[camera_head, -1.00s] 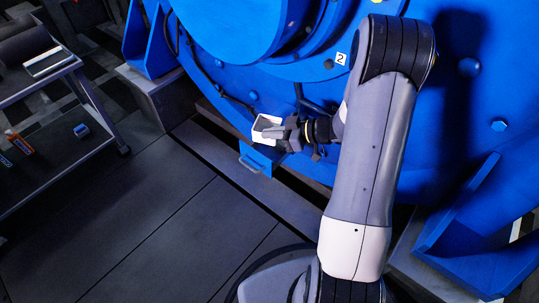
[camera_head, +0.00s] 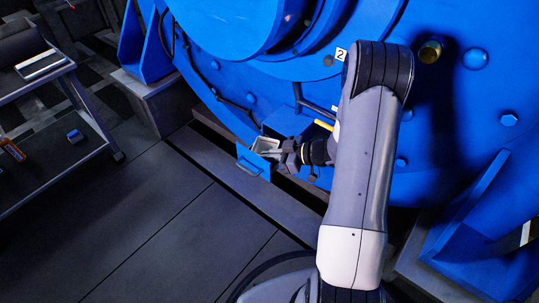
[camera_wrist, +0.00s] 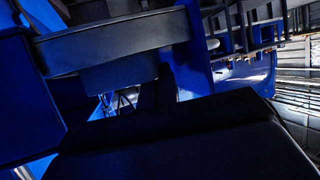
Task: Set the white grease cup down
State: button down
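The white grease cup (camera_head: 267,145) is a small open-topped box with a pale rim and grey inside. In the head view it is at the mouth of the small blue drawer-like holder (camera_head: 252,165) low on the big blue motor housing. Whether it touches the holder's floor is hidden. My gripper (camera_head: 277,152) comes from the right, its dark fingers against the cup's right side, seemingly shut on it. In the wrist view a large dark shape fills the foreground, and I cannot identify the cup there.
The blue motor housing (camera_head: 225,85) rises close behind my gripper. A dark metal plinth edge (camera_head: 222,163) runs beneath it. A grey cart (camera_head: 52,150) with small items stands at left. The floor (camera_head: 130,225) between is clear.

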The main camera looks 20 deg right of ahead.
jog(key=c, duration=2)
grip_release()
jog(key=shift+o, duration=0.2)
jog(key=shift+r, duration=0.15)
jog(key=p+v, duration=0.5)
jog(key=v, duration=0.7)
